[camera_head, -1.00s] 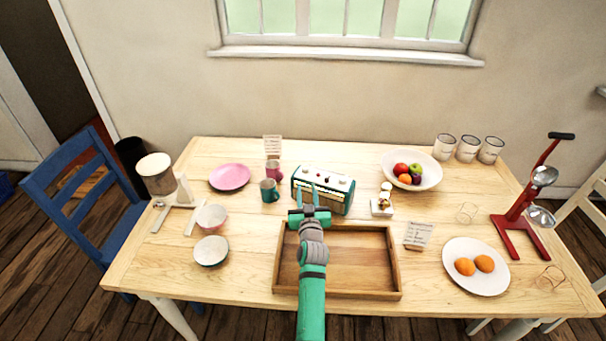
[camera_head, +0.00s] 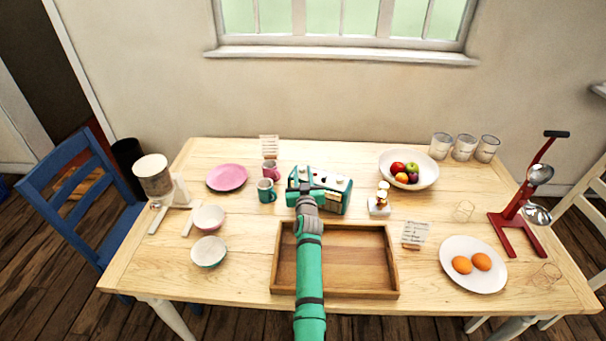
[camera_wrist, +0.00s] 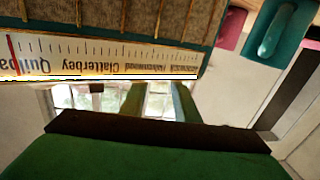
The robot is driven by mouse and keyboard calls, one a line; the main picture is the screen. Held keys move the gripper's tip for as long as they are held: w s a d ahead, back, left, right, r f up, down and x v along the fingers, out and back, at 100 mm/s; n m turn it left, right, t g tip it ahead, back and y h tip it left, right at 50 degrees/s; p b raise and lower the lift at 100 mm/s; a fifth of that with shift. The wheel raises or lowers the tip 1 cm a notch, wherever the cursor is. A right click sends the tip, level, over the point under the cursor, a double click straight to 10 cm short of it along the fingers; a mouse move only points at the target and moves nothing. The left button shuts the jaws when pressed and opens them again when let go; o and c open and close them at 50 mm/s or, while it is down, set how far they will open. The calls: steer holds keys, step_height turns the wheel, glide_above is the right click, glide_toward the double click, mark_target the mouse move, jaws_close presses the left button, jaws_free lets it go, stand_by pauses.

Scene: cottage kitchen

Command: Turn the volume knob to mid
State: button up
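The radio (camera_head: 334,198) is a teal box with a pale top, standing on the table behind the tray. Small dark and red details show on its top in the head view, but I cannot tell which is the volume knob. My gripper (camera_head: 305,188) is at the left part of the radio and covers some of it. In the wrist view the radio's dial strip (camera_wrist: 100,60) appears upside down. My gripper's two green fingers (camera_wrist: 158,100) show apart there, reaching toward the radio's top edge, with bright background between them. Their tips and any knob there are hidden.
An empty wooden tray (camera_head: 345,291) lies in front of the radio under my arm. A teal mug (camera_head: 266,191) and a pink mug (camera_head: 269,170) stand close on the left. A small white-based ornament (camera_head: 379,206) and a fruit bowl (camera_head: 428,170) stand to the right.

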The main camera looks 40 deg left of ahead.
steer(key=shift+c, duration=0.3)
jaws_close()
steer(key=shift+a, duration=0.1)
steer(key=shift+r, duration=0.1)
steer(key=shift+r+h, duration=0.1)
steer(key=shift+h, duration=0.2)
steer(key=shift+s+a+r+m+t+h, duration=0.2)
steer(key=shift+a+m+t+h, duration=0.1)
steer(key=shift+m+t, duration=0.2)
steer(key=shift+w+d+m+t+h, duration=0.2)
steer(key=shift+m+t+h, duration=0.3)
steer(key=shift+h, duration=0.2)
steer(key=shift+a+m+h, duration=0.15)
steer(key=shift+m+h, duration=0.15)
steer(key=shift+h, duration=0.1)
